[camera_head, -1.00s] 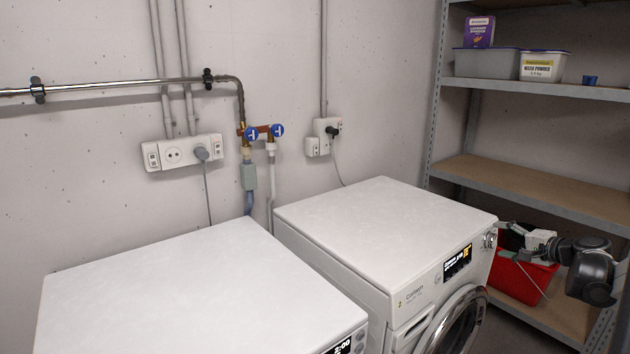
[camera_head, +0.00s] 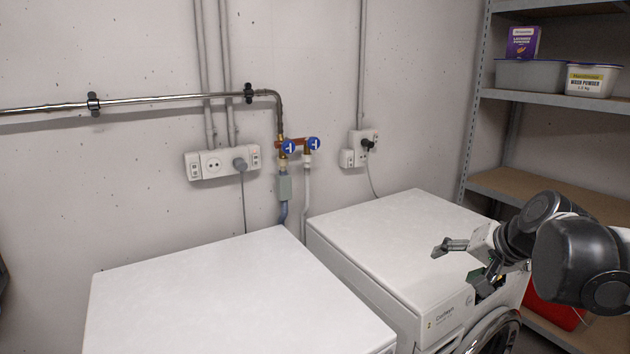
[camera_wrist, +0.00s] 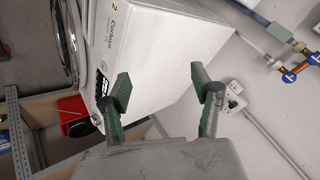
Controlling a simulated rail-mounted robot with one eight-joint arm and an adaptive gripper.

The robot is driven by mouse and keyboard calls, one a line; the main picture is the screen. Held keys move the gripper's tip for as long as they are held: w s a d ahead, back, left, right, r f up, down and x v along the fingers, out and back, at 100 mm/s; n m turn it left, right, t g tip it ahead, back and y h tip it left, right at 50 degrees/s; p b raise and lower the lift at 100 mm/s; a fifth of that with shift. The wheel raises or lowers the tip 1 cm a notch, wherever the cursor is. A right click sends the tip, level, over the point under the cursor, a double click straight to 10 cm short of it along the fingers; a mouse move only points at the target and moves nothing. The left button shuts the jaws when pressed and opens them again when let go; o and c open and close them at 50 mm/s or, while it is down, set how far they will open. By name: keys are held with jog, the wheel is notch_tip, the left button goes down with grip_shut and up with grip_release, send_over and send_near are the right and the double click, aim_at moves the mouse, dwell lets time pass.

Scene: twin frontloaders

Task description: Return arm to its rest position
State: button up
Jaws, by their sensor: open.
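My gripper (camera_head: 466,262) is open and empty, with its two fingers spread apart, over the front right part of the right washing machine (camera_head: 385,235) in the head view. In the wrist view my gripper's fingers (camera_wrist: 162,98) show wide apart with green pads and nothing between them. The same machine (camera_wrist: 155,50) is beyond them there, appearing turned on its side. My arm reaches in from the right and hides part of that machine's front panel. The left washing machine (camera_head: 230,290) stands in front at the left with a bare top.
A metal shelf unit (camera_head: 550,97) stands at the right with a grey bin (camera_head: 530,74), a purple box (camera_head: 522,42) and a wash powder tub (camera_head: 592,80). A red container (camera_head: 555,308) is low behind my arm. Pipes with blue valves (camera_head: 289,147) run along the wall.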

jog(key=s+a+n+h+p, duration=0.1)
jog(key=s+a+n, duration=0.2)
jog(key=s, duration=0.6)
jog(key=s+a+f+n+g+h+p, duration=0.1)
jog(key=s+a+n, duration=0.2)
jog(key=s+a, duration=0.3)
jog(key=shift+s+f+h+p, duration=0.3)
jog(key=shift+s+p, duration=0.1)
jog(key=shift+s, duration=1.9)
